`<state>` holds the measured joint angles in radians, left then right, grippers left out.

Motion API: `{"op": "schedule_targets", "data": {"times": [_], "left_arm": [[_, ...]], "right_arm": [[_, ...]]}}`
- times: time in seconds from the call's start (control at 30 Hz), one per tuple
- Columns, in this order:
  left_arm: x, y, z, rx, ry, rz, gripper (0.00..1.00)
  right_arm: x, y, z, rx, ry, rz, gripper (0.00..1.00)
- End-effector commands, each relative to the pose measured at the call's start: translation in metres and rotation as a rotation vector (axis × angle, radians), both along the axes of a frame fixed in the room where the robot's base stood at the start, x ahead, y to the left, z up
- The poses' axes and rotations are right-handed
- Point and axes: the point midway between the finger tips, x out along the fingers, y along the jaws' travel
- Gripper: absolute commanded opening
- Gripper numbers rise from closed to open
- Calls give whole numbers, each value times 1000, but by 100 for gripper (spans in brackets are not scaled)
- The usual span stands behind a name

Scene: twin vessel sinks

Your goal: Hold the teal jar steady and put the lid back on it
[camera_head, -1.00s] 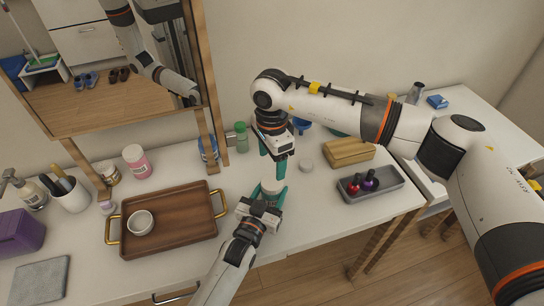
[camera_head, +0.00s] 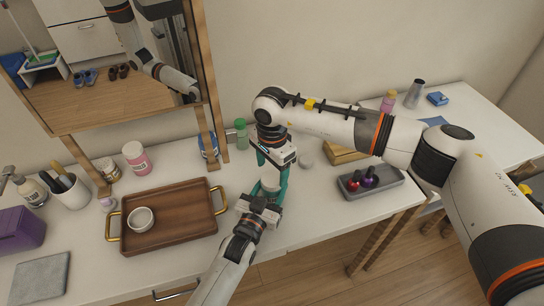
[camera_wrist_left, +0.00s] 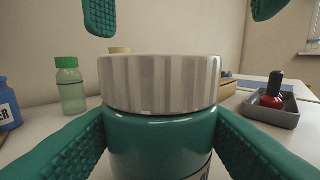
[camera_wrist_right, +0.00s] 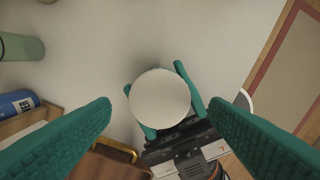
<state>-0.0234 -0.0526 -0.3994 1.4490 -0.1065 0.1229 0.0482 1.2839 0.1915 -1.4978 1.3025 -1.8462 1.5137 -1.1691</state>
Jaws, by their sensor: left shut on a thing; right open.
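The teal jar (camera_wrist_left: 160,140) stands upright between the fingers of my left gripper (camera_head: 266,194), which is shut on it. The white ribbed lid (camera_wrist_left: 160,82) sits level on top of the jar; I cannot tell how tightly it is seated. In the right wrist view the lid (camera_wrist_right: 160,98) is a plain white disc below the open fingers. My right gripper (camera_head: 273,170) is open and empty above the lid, pointing down. Its two fingertips show at the top of the left wrist view, apart from the lid.
A wooden tray (camera_head: 190,236) with a small white bowl (camera_head: 141,218) lies left of the jar. A grey tray (camera_head: 385,186) with red and purple bottles is to the right. A green bottle (camera_wrist_left: 70,85) and a small white round thing (camera_head: 306,159) stand behind.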

Motion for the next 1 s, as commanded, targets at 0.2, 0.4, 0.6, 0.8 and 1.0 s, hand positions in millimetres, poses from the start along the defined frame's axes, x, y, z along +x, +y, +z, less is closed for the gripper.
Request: {"op": "schedule_targets", "data": {"times": [0.2, 0.4, 0.6, 0.8, 1.0], "left_arm": [[0, 0, 0, 0, 1, 0, 0], [0, 0, 0, 0, 1, 0, 0], [0, 0, 0, 0, 1, 0, 0], [0, 0, 0, 0, 1, 0, 0], [0, 0, 0, 0, 1, 0, 0]], "right_arm": [[0, 0, -26, 1, 1, -1, 70], [0, 0, -33, 0, -1, 0, 70], [0, 0, -33, 0, -1, 0, 70], [0, 0, -32, 1, -1, 0, 37], [0, 0, -32, 1, -1, -5, 23]]}}
